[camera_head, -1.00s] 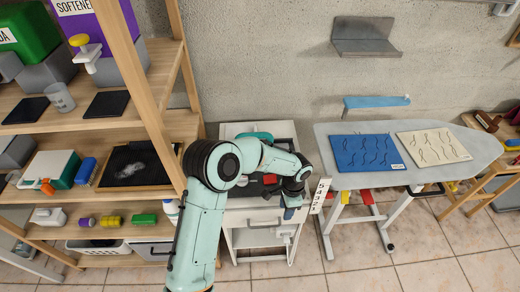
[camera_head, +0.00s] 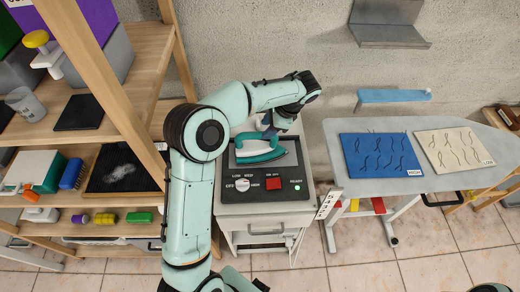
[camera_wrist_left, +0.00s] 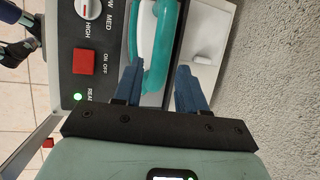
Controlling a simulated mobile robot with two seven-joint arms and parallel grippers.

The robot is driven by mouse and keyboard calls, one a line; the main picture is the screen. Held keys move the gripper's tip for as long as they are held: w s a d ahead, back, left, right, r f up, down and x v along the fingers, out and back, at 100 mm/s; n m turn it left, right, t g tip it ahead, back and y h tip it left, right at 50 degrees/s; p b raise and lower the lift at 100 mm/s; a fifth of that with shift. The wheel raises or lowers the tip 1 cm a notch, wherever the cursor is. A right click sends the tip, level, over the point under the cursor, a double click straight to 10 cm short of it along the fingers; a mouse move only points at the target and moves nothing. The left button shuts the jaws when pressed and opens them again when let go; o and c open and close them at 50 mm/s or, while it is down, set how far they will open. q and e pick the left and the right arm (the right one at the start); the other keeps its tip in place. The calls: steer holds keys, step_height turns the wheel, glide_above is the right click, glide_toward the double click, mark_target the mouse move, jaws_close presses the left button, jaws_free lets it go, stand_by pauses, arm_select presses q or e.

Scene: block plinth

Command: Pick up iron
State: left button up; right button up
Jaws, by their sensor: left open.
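The iron (camera_head: 262,155), teal with a pale body, rests on the dark top of the control station (camera_head: 300,205), behind the dial and red button. My left gripper (camera_head: 266,122) is at the iron's back side, close to its handle. In the left wrist view, the left gripper (camera_wrist_left: 157,84) is open. The iron's teal handle (camera_wrist_left: 160,50) lies just ahead of and between the blue fingertips. I cannot tell whether a finger touches it. My right gripper does not show clearly; dark arm parts show at the wrist view's upper left.
A wooden shelf (camera_head: 140,85) with several goods stands close on the left. An ironing board (camera_head: 350,185) with a blue cloth (camera_head: 380,155) and a cream cloth (camera_head: 450,150) is on the right. The green READY light (camera_head: 297,187) is lit. A wall is behind.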

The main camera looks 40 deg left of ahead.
mark_target(262, 133)
arm_select(q)
steer(key=x, duration=0.3)
steer(key=shift+s, duration=0.1)
steer(key=shift+a+f, duration=0.2)
steer(key=shift+f, duration=0.2)
steer(key=x, duration=0.4)
steer(key=shift+w+a+f, duration=0.15)
steer(key=shift+w+f, duration=0.05)
steer(key=shift+f, duration=0.2)
jaws_close()
steer(key=shift+r, duration=0.2)
stand_by(0.4)
